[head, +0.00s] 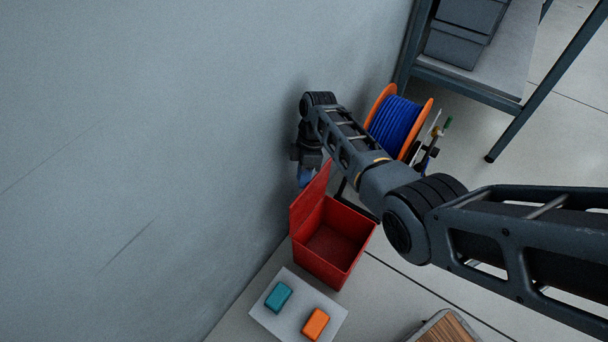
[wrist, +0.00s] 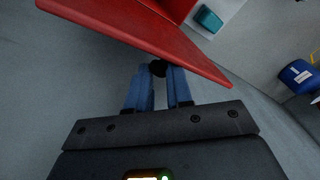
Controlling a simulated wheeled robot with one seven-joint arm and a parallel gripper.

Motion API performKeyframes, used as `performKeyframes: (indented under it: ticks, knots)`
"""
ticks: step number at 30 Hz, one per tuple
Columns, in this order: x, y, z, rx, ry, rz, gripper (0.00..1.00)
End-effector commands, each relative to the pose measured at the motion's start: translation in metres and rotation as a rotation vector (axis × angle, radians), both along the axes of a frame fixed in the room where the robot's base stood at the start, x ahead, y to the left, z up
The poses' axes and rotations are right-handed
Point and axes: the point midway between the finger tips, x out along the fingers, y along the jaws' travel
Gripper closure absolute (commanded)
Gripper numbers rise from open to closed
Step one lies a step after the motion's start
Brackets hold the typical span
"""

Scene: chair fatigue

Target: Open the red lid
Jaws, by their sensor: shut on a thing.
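The red lid (head: 307,203) stands raised, roughly upright, along the wall side of the red box (head: 318,264). The box's inside is open to view and looks empty. In the wrist view the lid (wrist: 150,28) spans the top of the picture. My gripper (head: 306,178) is at the lid's far side, between the lid and the wall. In the wrist view its blue fingers (wrist: 160,78) are shut on a small black knob (wrist: 158,68) at the lid. The knob is hidden in the head view.
A pale tray (head: 296,305) with a teal block (head: 278,297) and an orange block (head: 315,323) lies beside the box. The grey wall (head: 150,130) is close to my gripper. A blue cable reel (head: 396,125) and a metal shelf (head: 480,70) stand beyond.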

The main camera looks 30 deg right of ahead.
Motion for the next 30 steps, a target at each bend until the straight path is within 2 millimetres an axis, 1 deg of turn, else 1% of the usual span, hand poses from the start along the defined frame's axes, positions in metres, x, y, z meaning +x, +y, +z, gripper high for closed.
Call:
performKeyframes:
  ticks: [1,9,17,20,23,27,30]
  knots:
    - [-0.006,-0.01,-0.014,-0.016,0.003,-0.014,0.78]
    - [-0.006,-0.009,-0.013,-0.018,0.003,-0.012,0.52]
    - [-0.006,-0.007,-0.01,-0.018,0.004,-0.009,0.52]
    - [-0.005,-0.01,-0.001,-0.018,0.004,-0.009,0.52]
    - [-0.002,-0.014,0.017,-0.018,-0.001,-0.011,0.52]
    - [0.007,-0.024,0.049,-0.02,-0.014,-0.014,0.52]
    - [0.009,-0.028,0.065,-0.02,-0.018,-0.016,0.52]
